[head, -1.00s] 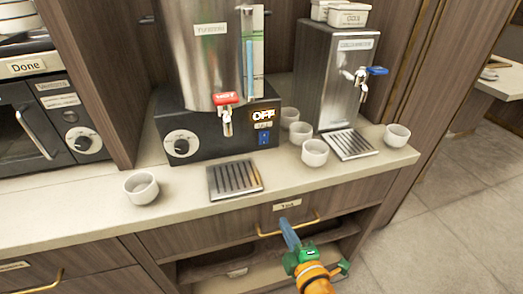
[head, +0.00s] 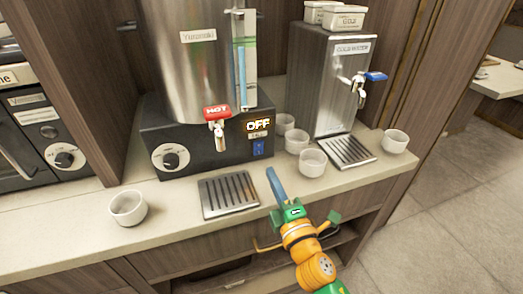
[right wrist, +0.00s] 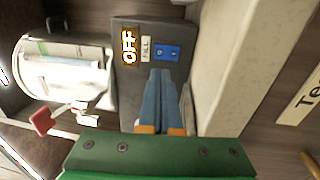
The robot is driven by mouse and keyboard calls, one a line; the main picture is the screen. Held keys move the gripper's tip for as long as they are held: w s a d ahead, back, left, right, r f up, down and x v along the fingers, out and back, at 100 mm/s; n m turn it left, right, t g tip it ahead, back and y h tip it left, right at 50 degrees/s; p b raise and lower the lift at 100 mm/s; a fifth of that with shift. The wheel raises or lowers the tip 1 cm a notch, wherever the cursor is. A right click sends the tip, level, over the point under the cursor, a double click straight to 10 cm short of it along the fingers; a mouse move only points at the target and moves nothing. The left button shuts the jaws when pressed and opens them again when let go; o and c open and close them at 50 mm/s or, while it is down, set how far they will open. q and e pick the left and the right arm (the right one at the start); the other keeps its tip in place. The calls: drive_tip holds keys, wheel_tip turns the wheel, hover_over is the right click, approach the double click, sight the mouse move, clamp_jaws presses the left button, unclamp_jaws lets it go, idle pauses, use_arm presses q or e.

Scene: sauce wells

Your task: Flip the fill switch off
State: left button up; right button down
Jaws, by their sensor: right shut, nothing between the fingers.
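The blue fill switch (head: 259,149) sits on the dark base of the steel hot water urn (head: 190,50), under a lit display (head: 258,125) that reads OFF. In the right wrist view the switch (right wrist: 167,52) is just beyond the fingertips, beside a label reading FILL. My right gripper (head: 273,172) is shut and empty, with its blue fingers pointing up toward the switch from over the counter's front edge. In the right wrist view the shut fingertips (right wrist: 160,73) appear just below the switch; I cannot tell whether they touch it. My left gripper is out of view.
Several white cups stand on the counter, one (head: 313,162) close to the right of my gripper. A drip tray (head: 229,194) lies left of it. A cold water dispenser (head: 335,75) stands to the right. A dial (head: 170,158) is on the urn base.

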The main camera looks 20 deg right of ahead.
sight(258, 146)
drive_tip(key=w, duration=0.5)
drive_tip(key=w+r, duration=0.1)
drive_tip(key=w, duration=0.2)
drive_tip(key=shift+a, duration=0.15)
drive_tip(key=shift+p, duration=0.3)
